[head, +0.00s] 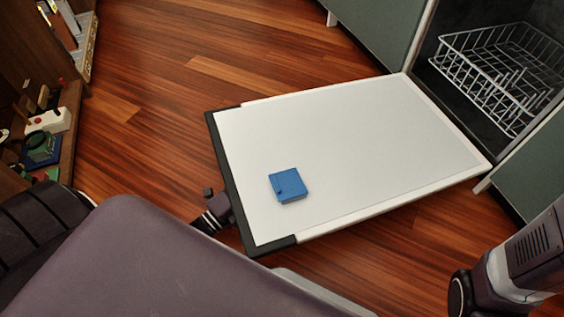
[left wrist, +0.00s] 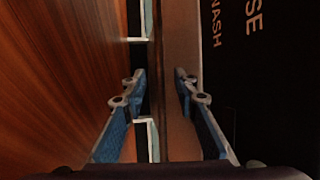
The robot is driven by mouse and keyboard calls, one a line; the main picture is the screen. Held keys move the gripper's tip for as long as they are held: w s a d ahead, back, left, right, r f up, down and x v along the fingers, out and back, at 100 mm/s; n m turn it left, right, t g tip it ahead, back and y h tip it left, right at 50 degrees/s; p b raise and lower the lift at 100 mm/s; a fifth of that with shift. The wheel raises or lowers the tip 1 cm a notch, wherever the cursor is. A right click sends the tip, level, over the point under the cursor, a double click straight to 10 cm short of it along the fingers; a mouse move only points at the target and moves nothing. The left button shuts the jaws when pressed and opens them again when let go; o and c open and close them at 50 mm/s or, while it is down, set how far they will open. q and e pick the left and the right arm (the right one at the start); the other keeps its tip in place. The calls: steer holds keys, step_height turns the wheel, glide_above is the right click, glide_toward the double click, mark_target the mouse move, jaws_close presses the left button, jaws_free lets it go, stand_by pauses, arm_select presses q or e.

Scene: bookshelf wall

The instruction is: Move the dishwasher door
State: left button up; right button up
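The dishwasher door (head: 350,145) is folded down flat over the floor, its white inner face up with a blue square dispenser (head: 288,186). Its black end edge (head: 226,180) points towards my left side. My left gripper (head: 224,208) is at that black edge, partly hidden by my body. In the left wrist view, its two blue-grey fingers (left wrist: 160,80) are apart, with a brownish strip and dark edge between and beyond them. A black panel with white lettering (left wrist: 240,60) lies right of them. I cannot tell whether the fingers touch the door. My right gripper is not in view.
The open dishwasher (head: 455,60) holds a white wire rack (head: 495,70). Green-grey cabinets (head: 380,25) flank it. A wooden bookshelf (head: 70,125) with small objects stands at the left. Wood floor (head: 180,70) between shelf and door is clear. My right arm is at the lower right.

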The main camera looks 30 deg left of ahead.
arm_select(q)
steer(key=b+x, duration=0.2)
steer(key=x, duration=0.3)
jaws_close()
stand_by(0.3)
